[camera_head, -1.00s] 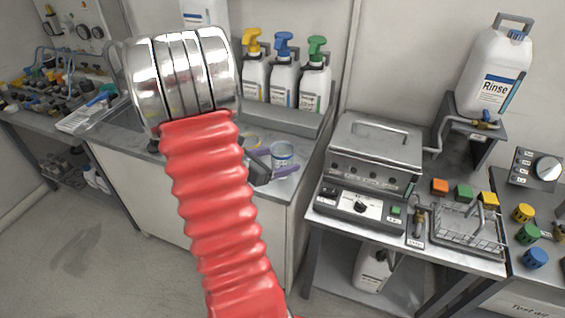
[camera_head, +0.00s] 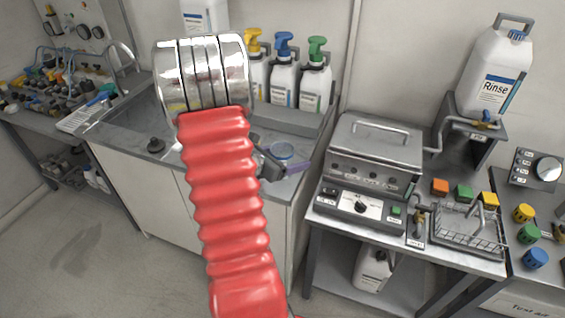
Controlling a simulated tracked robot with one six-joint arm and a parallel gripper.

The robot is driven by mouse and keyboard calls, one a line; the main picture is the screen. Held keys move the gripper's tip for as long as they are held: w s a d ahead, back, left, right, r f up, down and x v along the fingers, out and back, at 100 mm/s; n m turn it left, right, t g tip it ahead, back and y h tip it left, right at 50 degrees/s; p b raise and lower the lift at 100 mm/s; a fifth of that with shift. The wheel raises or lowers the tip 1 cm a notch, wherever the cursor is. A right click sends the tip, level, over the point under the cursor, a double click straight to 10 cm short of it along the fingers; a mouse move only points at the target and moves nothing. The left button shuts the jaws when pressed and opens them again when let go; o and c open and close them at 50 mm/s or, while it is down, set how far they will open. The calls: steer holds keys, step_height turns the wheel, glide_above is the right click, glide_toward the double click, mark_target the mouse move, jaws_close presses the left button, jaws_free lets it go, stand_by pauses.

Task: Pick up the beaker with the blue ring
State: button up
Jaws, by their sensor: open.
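A clear beaker with a blue ring (camera_head: 282,151) stands on the worktop near its right edge, below the pump bottles. My gripper (camera_head: 289,160) is open, with its dark body and purple fingers in front of the beaker. The fingers overlap the lower part of the beaker in the picture. I cannot tell whether they are around it or touching it. My red arm sleeve and shiny metal joint hide part of the worktop to the left.
Pump bottles with yellow, blue (camera_head: 284,84) and green tops stand on a grey ledge (camera_head: 290,120) behind the beaker. A metal sterilizer box (camera_head: 375,150) stands on the right-hand table.

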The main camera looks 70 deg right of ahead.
steer(key=c, duration=1.1)
steer(key=shift+r, duration=0.1)
step_height(320, 180, up, 10)
stand_by(0.5)
stand_by(0.9)
